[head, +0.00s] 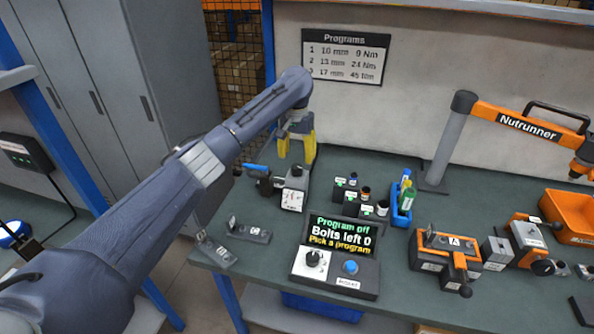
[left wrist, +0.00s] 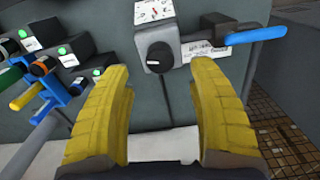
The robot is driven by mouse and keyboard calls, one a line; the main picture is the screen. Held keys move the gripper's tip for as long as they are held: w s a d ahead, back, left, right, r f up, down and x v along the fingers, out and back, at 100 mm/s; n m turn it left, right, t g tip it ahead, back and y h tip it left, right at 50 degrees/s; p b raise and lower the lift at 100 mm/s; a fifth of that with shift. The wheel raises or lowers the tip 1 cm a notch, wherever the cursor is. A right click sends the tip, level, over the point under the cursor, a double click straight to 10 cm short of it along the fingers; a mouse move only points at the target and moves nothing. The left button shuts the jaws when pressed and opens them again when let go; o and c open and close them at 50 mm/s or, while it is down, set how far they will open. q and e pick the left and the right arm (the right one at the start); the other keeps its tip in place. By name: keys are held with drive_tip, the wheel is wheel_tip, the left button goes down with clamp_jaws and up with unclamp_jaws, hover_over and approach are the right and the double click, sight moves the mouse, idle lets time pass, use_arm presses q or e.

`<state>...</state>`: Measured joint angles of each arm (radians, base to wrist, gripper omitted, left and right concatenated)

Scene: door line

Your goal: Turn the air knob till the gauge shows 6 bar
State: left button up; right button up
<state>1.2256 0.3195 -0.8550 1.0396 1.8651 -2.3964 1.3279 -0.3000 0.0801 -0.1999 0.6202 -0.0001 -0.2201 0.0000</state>
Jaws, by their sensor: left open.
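The air unit is a small grey box (head: 293,184) near the back left of the bench, with a blue lever beside it (head: 256,167). Its black knob (left wrist: 160,57) faces my left gripper in the left wrist view. A white marked face (head: 291,200) shows on the box's front; its reading is too small to read. My left gripper (head: 296,150) is open, its yellow fingers pointing down above and behind the box. In the left wrist view the fingertips (left wrist: 161,72) stand either side of the knob's line, apart from it and holding nothing. My right gripper is out of view.
Small dark boxes with green dots (head: 352,191) and a blue holder (head: 402,204) stand right of the air unit. A control panel (head: 335,268) reads "Program off, Bolts left 0". A grey cabinet (head: 150,60) stands left.

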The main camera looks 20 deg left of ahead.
sight(297, 166)
use_arm(q)
drive_tip(key=shift+f, duration=3.35)
drive_tip(key=shift+c, duration=0.3)
clamp_jaws()
